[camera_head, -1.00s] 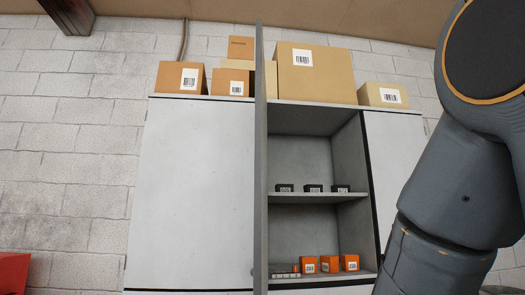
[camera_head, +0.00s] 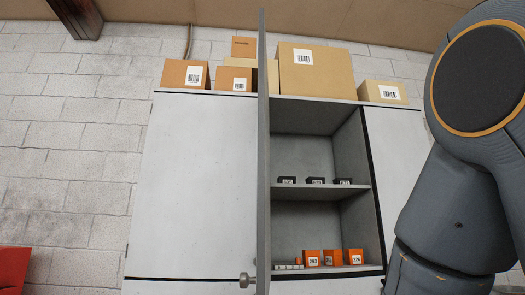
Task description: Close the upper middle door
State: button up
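The upper middle door (camera_head: 263,170) of the grey cabinet stands open, seen nearly edge-on as a tall thin grey panel. A round metal knob (camera_head: 245,281) shows at its lower left side, near the bottom of the picture. The open compartment (camera_head: 302,155) to the right of the door holds black boxes (camera_head: 316,181) on a shelf and orange boxes (camera_head: 333,257) below. My arm fills the right side of the picture. My gripper is out of view.
Upper left door (camera_head: 195,185) is shut, and a shut panel (camera_head: 393,170) stands right of the compartment. Several cardboard boxes (camera_head: 316,72) sit on the cabinet top. A red object (camera_head: 12,270) shows at the lower left. A white block wall stands behind.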

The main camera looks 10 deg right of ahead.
aim_at(262, 280)
jog(key=k, duration=1.2)
jog(key=u, duration=0.7)
jog(key=i, duration=1.65)
jog(key=z, duration=0.75)
